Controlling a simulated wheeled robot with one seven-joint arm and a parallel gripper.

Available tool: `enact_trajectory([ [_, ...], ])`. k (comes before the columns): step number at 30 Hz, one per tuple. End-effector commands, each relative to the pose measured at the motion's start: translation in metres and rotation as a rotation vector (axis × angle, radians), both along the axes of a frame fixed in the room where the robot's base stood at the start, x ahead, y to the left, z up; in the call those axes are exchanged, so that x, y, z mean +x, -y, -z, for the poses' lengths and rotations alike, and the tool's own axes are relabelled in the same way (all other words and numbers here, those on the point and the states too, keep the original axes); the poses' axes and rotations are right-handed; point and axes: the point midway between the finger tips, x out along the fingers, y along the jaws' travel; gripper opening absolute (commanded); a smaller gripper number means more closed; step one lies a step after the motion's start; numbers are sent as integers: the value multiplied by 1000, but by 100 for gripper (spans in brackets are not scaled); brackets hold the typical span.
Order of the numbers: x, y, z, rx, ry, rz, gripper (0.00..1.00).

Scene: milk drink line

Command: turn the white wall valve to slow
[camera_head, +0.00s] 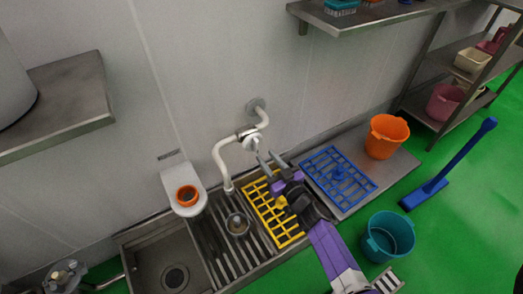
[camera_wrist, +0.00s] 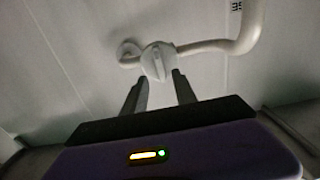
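The white wall valve (camera_head: 249,139) sits on a white pipe on the grey wall, above the sink counter. In the wrist view the valve (camera_wrist: 158,62) shows a round body with a raised ridge, standing roughly upright in the picture. My gripper (camera_head: 265,158) reaches up from the lower right, its fingertips just below and close to the valve. In the wrist view my gripper (camera_wrist: 159,78) has its two dark fingers apart, one on each side below the valve knob, with nothing between them. I cannot tell whether the fingertips touch the knob.
The white pipe (camera_head: 222,160) bends down over a drain grate (camera_head: 210,250). A metal cup (camera_head: 237,224) stands on the grate. A yellow rack (camera_head: 262,213) and a blue rack (camera_head: 325,168) lie beside my arm. An orange bucket (camera_head: 386,137) stands at right; a teal bucket (camera_head: 389,237) is in front.

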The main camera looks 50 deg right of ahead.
Motion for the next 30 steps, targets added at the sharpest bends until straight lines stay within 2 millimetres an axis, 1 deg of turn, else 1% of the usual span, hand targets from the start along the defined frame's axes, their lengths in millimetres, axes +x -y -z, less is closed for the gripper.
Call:
enact_trajectory([
  [1,9,3,1,-2,3,-1,34],
  [3,20,6,1,-2,1,0,34],
  [9,43,12,1,-2,0,0,34],
  [14,50,15,1,-2,-2,1,34],
  [21,51,15,0,-2,-2,1,34],
  [22,51,15,0,-2,-1,1,30],
  [24,51,15,0,-2,-1,0,16],
  [26,51,15,0,-2,-1,0,4],
  [27,51,15,0,-2,-1,0,0],
  [30,51,15,0,-2,-1,0,0],
])
